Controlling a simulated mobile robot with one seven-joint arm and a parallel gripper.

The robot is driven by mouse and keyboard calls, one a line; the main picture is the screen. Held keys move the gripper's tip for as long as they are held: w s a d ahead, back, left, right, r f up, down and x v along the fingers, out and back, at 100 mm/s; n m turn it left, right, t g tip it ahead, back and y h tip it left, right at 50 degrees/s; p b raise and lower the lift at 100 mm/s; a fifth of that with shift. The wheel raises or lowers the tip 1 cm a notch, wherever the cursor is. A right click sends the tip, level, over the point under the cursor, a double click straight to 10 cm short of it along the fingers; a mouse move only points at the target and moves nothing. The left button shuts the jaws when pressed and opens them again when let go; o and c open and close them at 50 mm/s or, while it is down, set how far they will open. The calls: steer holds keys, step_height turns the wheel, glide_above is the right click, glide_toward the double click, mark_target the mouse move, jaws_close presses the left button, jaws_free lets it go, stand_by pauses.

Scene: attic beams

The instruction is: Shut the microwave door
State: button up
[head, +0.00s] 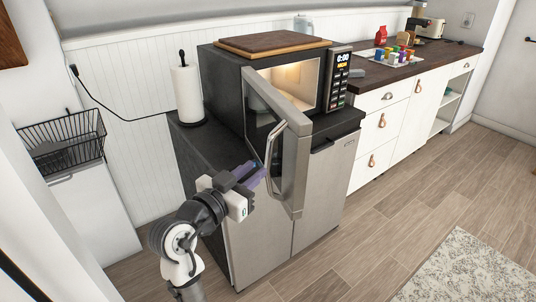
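The microwave (228,82) stands on a dark-topped unit, with its lit cavity showing. Its door (294,158) is open and swung out toward me, hinged on the left side, with a curved metal handle (270,158) on its outer face. My gripper (259,176) is to the left of the door's lower part, close to the handle, with its purplish fingers pointing at the door. I cannot tell whether the fingers touch the door or handle, or how far apart they are. Nothing shows held in them.
A wooden board (272,43) lies on top of the microwave. A paper towel roll (188,93) stands left of it. A counter (372,78) with small colourful items runs along the wall at right. The wooden floor in front is clear, with a rug (462,272).

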mark_target(266, 161)
steer(key=p+x, duration=0.1)
steer(key=x, duration=0.5)
steer(key=shift+w+d, duration=0.15)
steer(key=shift+w, duration=0.05)
jaws_close()
